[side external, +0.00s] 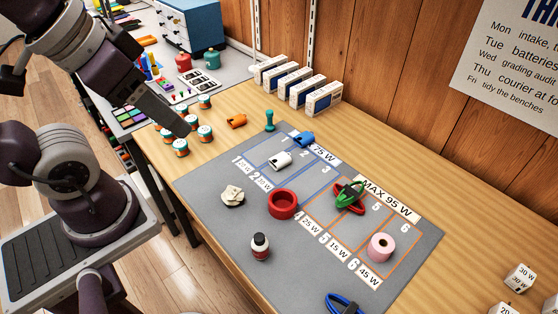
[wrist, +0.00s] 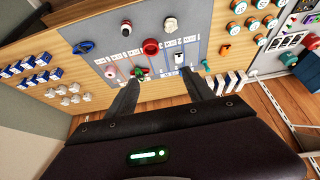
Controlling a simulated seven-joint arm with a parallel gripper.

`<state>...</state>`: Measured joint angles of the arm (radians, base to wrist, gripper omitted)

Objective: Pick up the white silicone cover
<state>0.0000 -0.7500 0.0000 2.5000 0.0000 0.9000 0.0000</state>
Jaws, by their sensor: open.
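The white silicone cover (side external: 281,161) is a small white piece lying on the grey mat (side external: 215,185), in the upper-left group of blue-outlined cells. In the wrist view the cover (wrist: 179,60) shows as a small white piece, ahead of the right finger. My gripper (side external: 182,126) is at the upper left in the side view, raised and to the left of the cover, well apart from it. In the wrist view my gripper (wrist: 158,78) has its two dark fingers spread, with nothing between them.
A blue piece (side external: 304,139) lies just beyond the cover. A teal stopper (side external: 269,122), cream stack (side external: 233,196), red ring (side external: 283,204), black bottle (side external: 260,247), green-and-red bands (side external: 349,195) and pink roll (side external: 380,247) surround it. Several white boxes (side external: 322,98) stand along the wall.

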